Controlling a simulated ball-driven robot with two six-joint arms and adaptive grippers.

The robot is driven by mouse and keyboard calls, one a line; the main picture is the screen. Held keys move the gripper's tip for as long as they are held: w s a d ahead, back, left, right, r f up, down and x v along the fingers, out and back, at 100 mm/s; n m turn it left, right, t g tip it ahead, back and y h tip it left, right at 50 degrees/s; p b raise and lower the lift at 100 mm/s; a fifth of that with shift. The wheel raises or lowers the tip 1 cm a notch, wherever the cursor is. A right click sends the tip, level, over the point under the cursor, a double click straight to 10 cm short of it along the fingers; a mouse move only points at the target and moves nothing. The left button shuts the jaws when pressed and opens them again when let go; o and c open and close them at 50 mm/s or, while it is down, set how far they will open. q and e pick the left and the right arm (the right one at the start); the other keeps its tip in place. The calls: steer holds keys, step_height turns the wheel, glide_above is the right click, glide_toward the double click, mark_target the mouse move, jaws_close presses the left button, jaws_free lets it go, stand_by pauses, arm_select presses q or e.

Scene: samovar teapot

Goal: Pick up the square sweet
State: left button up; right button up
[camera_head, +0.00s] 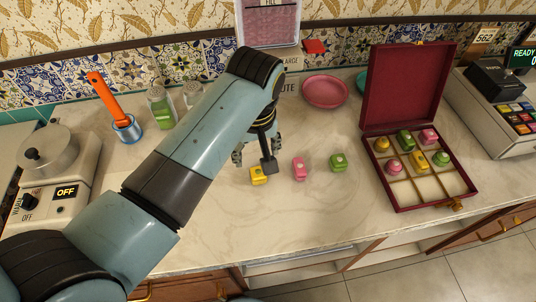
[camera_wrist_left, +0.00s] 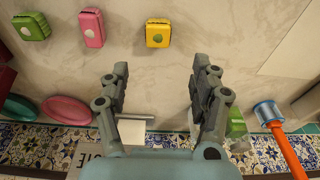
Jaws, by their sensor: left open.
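Three loose sweets stand in a row on the pale counter. The yellow sweet (camera_head: 258,176) looks square; in the left wrist view (camera_wrist_left: 158,33) it has a pale round spot. The pink sweet (camera_head: 299,169) is a longer rectangle, also in the left wrist view (camera_wrist_left: 92,28). The green sweet (camera_head: 338,162) looks squarish with cut corners, also in the left wrist view (camera_wrist_left: 32,27). My left gripper (camera_head: 254,160) is open and empty close to the yellow sweet, which lies just beyond the fingertips (camera_wrist_left: 160,66) in the left wrist view. My right gripper is out of view.
An open dark red box (camera_head: 398,200) with sweets in several compartments and some empty ones stands right. A pink plate (camera_head: 325,91), green bottle (camera_head: 160,106) and blue pot with orange tool (camera_head: 126,128) stand behind. A cash register (camera_head: 500,105) is far right.

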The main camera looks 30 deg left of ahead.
mark_target(258, 172)
arm_select(q)
steer(key=f, duration=0.4)
steer(key=shift+s+a, duration=0.25)
steer(key=shift+s, duration=0.05)
steer(key=shift+w+f, duration=0.15)
steer(key=shift+f, duration=0.1)
steer(key=shift+w+f, duration=0.15)
steer(key=shift+f, duration=0.1)
step_height(258, 172, down, 2)
steer(key=b, duration=0.3)
steer(key=shift+w+d+f, duration=0.15)
steer(key=f+b, duration=0.1)
steer(key=b, duration=0.1)
steer(key=f+b, duration=0.1)
steer(key=shift+w+f+b, duration=0.25)
steer(key=shift+f+b, duration=0.1)
steer(key=shift+b, duration=0.05)
steer(key=shift+r, duration=0.1)
steer(key=c, duration=1)
steer(key=shift+c, duration=0.4)
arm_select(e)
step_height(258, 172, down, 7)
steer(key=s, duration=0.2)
